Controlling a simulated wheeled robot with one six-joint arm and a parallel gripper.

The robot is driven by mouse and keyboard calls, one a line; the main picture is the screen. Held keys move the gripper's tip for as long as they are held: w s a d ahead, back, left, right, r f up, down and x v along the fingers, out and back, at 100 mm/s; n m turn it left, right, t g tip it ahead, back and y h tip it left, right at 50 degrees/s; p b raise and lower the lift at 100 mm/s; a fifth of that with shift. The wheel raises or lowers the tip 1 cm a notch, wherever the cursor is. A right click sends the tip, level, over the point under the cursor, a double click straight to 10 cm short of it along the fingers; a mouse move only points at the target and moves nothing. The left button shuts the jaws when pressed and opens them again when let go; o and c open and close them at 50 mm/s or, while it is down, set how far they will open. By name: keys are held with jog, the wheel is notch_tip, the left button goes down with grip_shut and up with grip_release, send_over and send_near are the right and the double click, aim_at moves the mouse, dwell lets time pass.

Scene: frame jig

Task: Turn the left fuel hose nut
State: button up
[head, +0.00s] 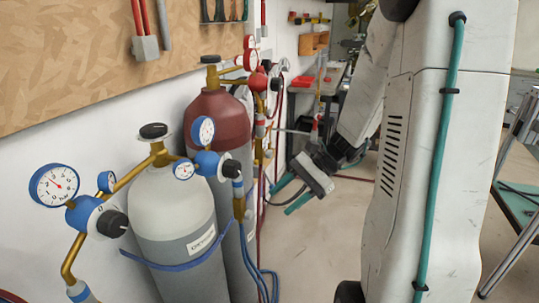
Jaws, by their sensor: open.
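A dark red cylinder (217,118) stands by the wall, with a red regulator and gauges (258,82) at its top. Brass hose fittings (259,105) hang below that regulator and lead to hoses. They are small and partly overlapped, so I cannot tell which one is the left fuel hose nut. My gripper (281,200) has teal fingers and points down and left. Its fingers are open and empty, with a gap between them. It appears to the right of the cylinders and lower than the red regulator, apart from the fittings.
A grey-white cylinder (178,215) with blue regulators and white gauges (54,186) stands in front. Blue hoses (262,275) hang to its right. A workbench (330,80) stands behind. The floor (315,245) below my gripper is clear.

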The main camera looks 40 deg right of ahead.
jog(key=w+d+f+m+t, duration=0.3)
jog(key=w+d+m+t, duration=0.45)
jog(key=d, duration=0.25)
jog(key=m+t+h, duration=0.1)
jog(key=m+t, duration=0.4)
jog(key=m, duration=0.1)
send_near(271, 154)
jog(key=shift+n, duration=0.25)
jog(key=x, duration=0.8)
jog(key=shift+w+f, duration=0.1)
jog(key=shift+w, duration=0.15)
jog(key=c, duration=1)
